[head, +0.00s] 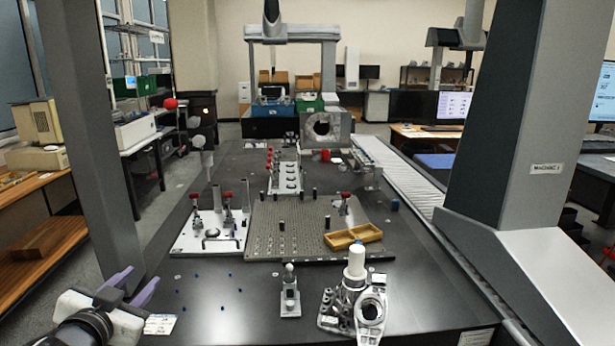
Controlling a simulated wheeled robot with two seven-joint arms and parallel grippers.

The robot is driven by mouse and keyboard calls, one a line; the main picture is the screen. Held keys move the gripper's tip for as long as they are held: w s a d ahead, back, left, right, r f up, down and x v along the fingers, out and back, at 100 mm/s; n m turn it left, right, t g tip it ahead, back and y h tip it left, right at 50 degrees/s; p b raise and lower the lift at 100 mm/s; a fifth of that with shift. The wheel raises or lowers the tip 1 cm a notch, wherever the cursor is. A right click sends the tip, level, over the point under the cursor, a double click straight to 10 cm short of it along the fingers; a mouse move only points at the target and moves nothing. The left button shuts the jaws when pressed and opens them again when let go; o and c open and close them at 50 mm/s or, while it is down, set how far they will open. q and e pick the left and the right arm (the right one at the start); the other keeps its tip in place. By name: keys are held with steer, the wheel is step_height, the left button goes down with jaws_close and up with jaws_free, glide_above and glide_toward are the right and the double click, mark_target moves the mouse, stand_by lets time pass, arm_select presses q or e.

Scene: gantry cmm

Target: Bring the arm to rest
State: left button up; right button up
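My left gripper (142,277) shows at the lower left, over the near left edge of the black table (225,315). It has a white body and two purple fingers. The fingers are apart, with nothing seen between them. The rest of my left arm is mostly cut off by the frame's lower left corner.
A white fixture plate (181,245) with red-handled clamps and a grey perforated plate (285,235) holding a yellow tray (340,242) lie mid-table. A metal casting (369,312) and small post (290,295) stand nearer. Gantry columns (80,110) (520,130) flank the table.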

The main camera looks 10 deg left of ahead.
arm_select(q)
steer(key=s+d+f+m+g+h, duration=0.1)
steer(key=s+d+f+g, duration=0.2)
steer(key=f, duration=0.6)
steer(key=s+d+f+m+h, duration=0.2)
steer(key=s+f, duration=0.3)
steer(key=f, duration=0.5)
steer(key=s+d+f+m+g+h, duration=0.1)
steer(key=s+d+f+g, duration=0.15)
steer(key=s+f, duration=0.6)
steer(key=s+d+f+m+g+h, duration=0.15)
steer(key=s+d+f, duration=0.25)
steer(key=s+f, duration=0.4)
steer(key=d+r+n, duration=0.1)
steer(key=d+n, duration=0.4)
steer(key=d, duration=0.7)
steer(key=shift+s+d+r+t, duration=0.2)
steer(key=shift+s+d+t, duration=0.1)
steer(key=shift+s+t, duration=0.15)
arm_select(e)
steer(key=shift+s+d+f, duration=0.3)
steer(key=shift+d+f, duration=0.25)
steer(key=shift+f, duration=0.3)
arm_select(q)
steer(key=shift+n+h, duration=0.25)
